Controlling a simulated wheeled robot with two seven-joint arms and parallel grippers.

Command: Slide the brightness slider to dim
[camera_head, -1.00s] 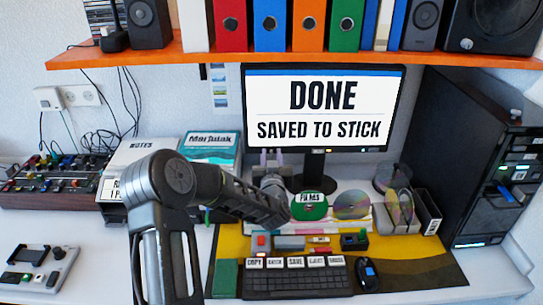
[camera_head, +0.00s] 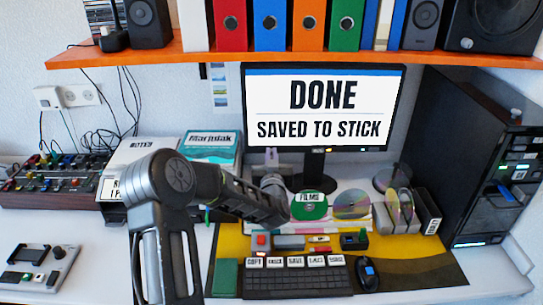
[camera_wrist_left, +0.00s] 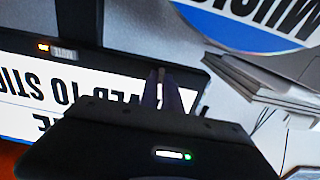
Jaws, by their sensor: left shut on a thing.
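My left arm reaches across the desk, and my left gripper (camera_head: 272,157) is at the lower left edge of the monitor (camera_head: 395,110). Its fingers are close together, with their tips at the monitor's lower bezel. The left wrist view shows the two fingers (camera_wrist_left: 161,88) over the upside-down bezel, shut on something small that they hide. This fits the brightness slider's knob, but its shape and position cannot be made out. The screen reads "DONE SAVED TO STICK" and is bright. My right gripper is not in view.
A green disc (camera_head: 309,206) and a shiny disc (camera_head: 351,205) stand below the monitor. A keyboard (camera_head: 297,283) and mouse (camera_head: 367,273) lie in front. A dark computer tower (camera_head: 470,150) stands at the right. An orange shelf (camera_head: 200,57) runs above.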

